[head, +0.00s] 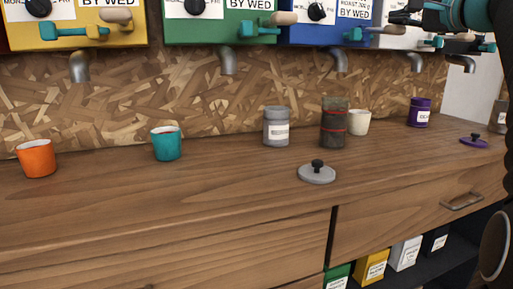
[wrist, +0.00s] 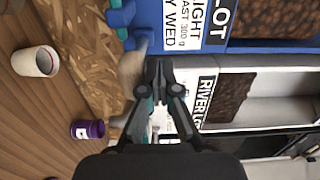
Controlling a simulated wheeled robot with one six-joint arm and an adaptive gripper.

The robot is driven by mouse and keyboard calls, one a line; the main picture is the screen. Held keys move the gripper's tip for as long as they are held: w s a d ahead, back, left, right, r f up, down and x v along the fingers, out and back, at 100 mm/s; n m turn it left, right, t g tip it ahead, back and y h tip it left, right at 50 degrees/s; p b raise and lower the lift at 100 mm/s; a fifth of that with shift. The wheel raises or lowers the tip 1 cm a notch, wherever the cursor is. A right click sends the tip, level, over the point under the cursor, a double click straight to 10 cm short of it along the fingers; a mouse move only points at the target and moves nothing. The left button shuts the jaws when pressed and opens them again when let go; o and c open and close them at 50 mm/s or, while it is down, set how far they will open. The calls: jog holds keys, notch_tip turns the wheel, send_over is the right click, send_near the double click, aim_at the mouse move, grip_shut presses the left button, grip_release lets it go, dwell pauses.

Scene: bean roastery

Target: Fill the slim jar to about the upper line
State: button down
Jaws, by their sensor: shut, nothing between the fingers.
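The slim jar (head: 333,124) is a dark, see-through cylinder with two red lines around it. It stands upright on the wooden counter, roughly below the spout (head: 338,60) of the blue dispenser (head: 300,35). It looks dark inside, but I cannot tell the level of its contents. My gripper (head: 402,17) is high at the upper right in the head view, by the blue and white dispensers. In the wrist view my gripper (wrist: 160,68) is shut and empty, close to a pale wooden handle (wrist: 130,72). The jar is not in the wrist view.
A grey canister (head: 277,127), a cream cup (head: 358,122) and a grey lid (head: 317,174) are around the jar. A teal cup (head: 166,144) and an orange cup (head: 36,158) stand left. A purple canister (head: 418,112) and purple lid (head: 474,141) are right. The front counter is clear.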

jog(key=shift+f+b, duration=0.95)
jog(key=shift+f, duration=0.25)
jog(key=shift+r, duration=0.15)
dwell(2.3)
notch_tip(320, 180, up, 6)
jog(key=p, duration=0.5)
jog(key=shift+p, duration=0.35)
jog(key=shift+r, duration=1.2)
